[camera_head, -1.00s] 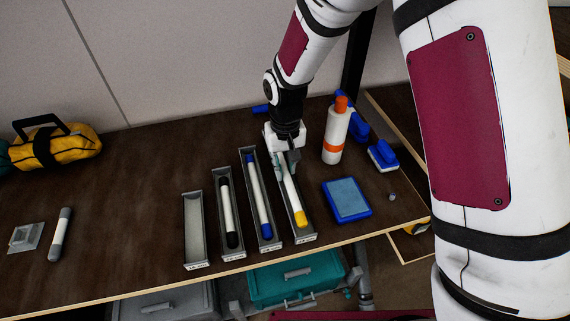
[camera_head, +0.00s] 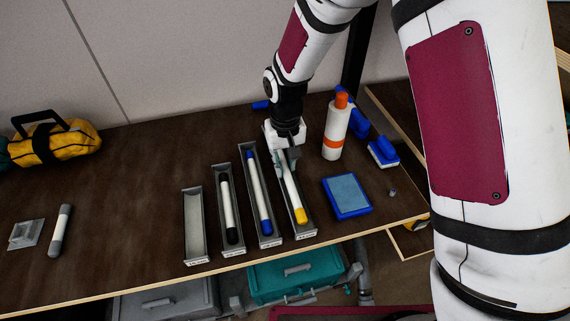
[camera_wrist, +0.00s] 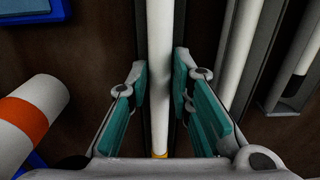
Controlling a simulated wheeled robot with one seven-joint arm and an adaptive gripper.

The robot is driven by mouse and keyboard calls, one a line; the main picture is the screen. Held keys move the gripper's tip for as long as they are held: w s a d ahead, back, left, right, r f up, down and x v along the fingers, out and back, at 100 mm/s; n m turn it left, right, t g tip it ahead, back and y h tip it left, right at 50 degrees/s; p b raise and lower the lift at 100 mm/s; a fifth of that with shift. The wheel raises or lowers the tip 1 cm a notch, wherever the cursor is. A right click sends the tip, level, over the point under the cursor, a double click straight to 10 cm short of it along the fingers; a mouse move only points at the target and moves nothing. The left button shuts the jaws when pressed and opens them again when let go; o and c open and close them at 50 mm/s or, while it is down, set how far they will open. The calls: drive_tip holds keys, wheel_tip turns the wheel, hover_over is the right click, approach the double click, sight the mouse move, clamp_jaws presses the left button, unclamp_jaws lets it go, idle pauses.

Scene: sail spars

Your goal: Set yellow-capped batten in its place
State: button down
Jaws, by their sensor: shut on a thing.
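The yellow-capped batten (camera_head: 292,186) is a white rod with a yellow end. It lies lengthwise in the rightmost of the narrow grey trays (camera_head: 310,222), yellow end toward the front edge. My gripper (camera_head: 285,161) is over the rear part of this batten, shut on it. In the wrist view the white rod (camera_wrist: 159,60) runs between the teal finger pads of my gripper (camera_wrist: 163,100), with a bit of yellow at the bottom. The batten's rear end is hidden by my gripper in the head view.
Blue-capped (camera_head: 259,195) and black-capped (camera_head: 228,208) battens lie in neighbouring trays; the leftmost tray (camera_head: 195,228) is empty. A grey-capped batten (camera_head: 60,230) lies far left. An orange-capped bottle (camera_head: 335,130) and blue pad (camera_head: 346,196) stand close at right.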

drive_tip(key=shift+r, duration=0.55)
drive_tip(key=c, duration=1)
unclamp_jaws()
drive_tip(key=shift+c, duration=0.2)
wheel_tip(320, 180, up, 8)
drive_tip(key=p, duration=0.3)
